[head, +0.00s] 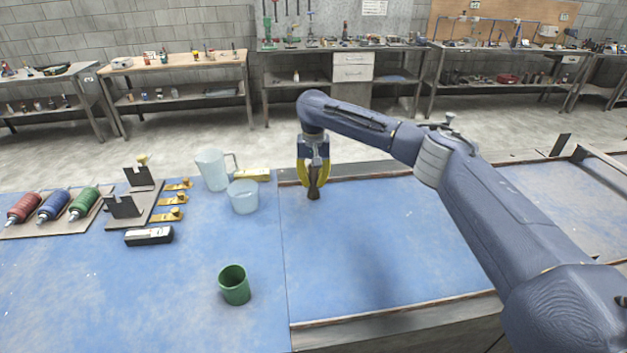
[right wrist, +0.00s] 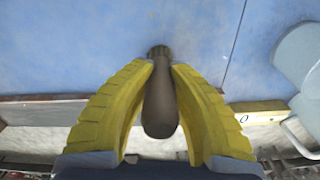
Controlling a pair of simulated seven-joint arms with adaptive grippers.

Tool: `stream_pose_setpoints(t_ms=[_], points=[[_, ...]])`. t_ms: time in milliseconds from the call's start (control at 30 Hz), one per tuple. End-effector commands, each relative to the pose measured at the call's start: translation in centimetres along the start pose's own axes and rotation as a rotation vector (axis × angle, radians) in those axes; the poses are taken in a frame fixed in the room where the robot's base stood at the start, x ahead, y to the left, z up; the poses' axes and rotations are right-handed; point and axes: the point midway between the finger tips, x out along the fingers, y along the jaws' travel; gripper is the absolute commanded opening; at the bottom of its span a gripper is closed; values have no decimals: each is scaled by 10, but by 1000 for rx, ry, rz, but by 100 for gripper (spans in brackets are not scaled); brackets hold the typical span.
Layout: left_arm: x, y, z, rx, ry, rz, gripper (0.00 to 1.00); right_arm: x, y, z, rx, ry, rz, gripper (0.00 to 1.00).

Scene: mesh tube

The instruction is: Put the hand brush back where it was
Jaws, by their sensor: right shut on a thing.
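The hand brush (head: 314,192) is dark brown and held upright, its narrow end down, over the back edge of the right-hand blue mat. My right gripper (head: 314,178) has its yellow fingers shut on it. In the right wrist view, the brush's rounded brown handle (right wrist: 160,105) sits between the two fingertips (right wrist: 160,68); its darker tip points at the blue surface. I cannot tell whether the tip touches the table. My left gripper is not in view.
A clear jug (head: 212,170), a clear cup (head: 243,197) and a yellow block (head: 252,175) stand left of the brush. A green cup (head: 234,285) stands nearer the front. Bottles (head: 54,206) and a black device (head: 148,236) are farther left. The right-hand mat (head: 400,240) is clear.

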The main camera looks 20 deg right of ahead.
Motion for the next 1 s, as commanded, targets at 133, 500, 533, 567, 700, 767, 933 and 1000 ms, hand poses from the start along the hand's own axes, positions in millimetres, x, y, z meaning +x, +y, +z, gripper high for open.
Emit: stream_pose_setpoints(t_ms=[133, 500, 533, 567, 700, 767, 933, 1000], points=[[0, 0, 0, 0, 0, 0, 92, 0, 0, 0, 0, 0, 0, 0], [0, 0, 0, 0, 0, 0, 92, 2, 0, 0, 0, 0, 0, 38], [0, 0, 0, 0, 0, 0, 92, 2, 0, 0, 0, 0, 0, 38], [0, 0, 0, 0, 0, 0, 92, 2, 0, 0, 0, 0, 0, 38], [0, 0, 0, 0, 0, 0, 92, 1, 0, 0, 0, 0, 0, 38], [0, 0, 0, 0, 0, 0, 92, -1, 0, 0, 0, 1, 0, 38], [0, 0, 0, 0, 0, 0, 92, -20, 0, -1, -1, 3, -1, 38], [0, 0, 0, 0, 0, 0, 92, -32, 0, -1, 0, 4, 0, 38]])
